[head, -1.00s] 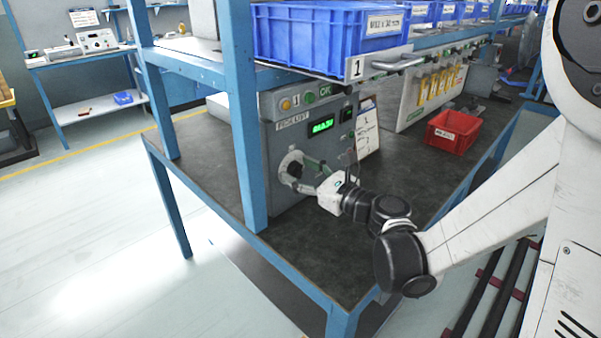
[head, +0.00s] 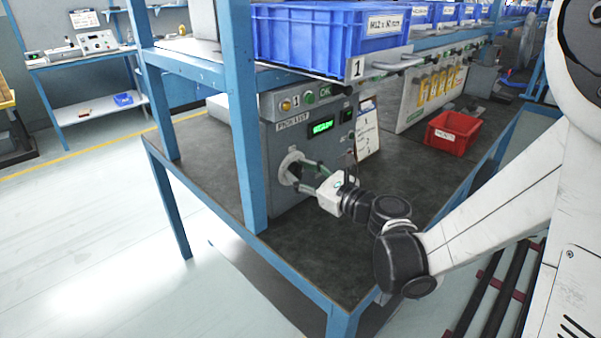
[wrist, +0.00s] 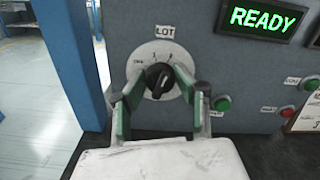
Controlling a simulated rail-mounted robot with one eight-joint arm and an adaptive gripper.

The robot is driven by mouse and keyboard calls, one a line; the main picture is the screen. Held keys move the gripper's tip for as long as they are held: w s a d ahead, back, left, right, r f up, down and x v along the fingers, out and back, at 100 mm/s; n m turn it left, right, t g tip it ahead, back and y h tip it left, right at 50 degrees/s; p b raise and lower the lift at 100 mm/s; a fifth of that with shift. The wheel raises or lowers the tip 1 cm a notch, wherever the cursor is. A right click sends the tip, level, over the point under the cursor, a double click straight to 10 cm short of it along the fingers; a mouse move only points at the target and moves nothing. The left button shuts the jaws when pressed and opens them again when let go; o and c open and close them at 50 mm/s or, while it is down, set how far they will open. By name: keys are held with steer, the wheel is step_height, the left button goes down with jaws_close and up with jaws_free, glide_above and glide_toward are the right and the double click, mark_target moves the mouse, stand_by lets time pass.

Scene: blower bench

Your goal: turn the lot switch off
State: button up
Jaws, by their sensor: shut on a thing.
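The lot switch is a black rotary knob (wrist: 158,80) on a round white dial under a LOT label, on the front of a grey panel box (head: 290,145). In the wrist view the knob sits turned at a slant on its dial; the small dial markings are hard to read. My gripper (wrist: 157,88) has its two green-padded fingers on either side of the knob, shut on it. In the head view my gripper (head: 306,180) reaches the dial from the front right, and its fingers partly hide the knob.
A green display (wrist: 264,18) on the box reads READY. Green (wrist: 221,103) and red (wrist: 314,82) buttons lie right of the dial. A blue shelf post (head: 245,120) stands close left of the box. A red bin (head: 452,133) is farther right on the bench.

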steer(key=n+b, duration=0.1)
steer(key=n, duration=0.3)
steer(key=shift+f, duration=0.1)
steer(key=n, duration=0.3)
steer(key=shift+n, duration=0.4)
steer(key=n+b, duration=0.1)
steer(key=n, duration=0.2)
steer(key=shift+s+a+f+n, duration=0.1)
steer(key=shift+n, duration=2)
steer(key=o, duration=1.1)
steer(key=v, duration=1.2)
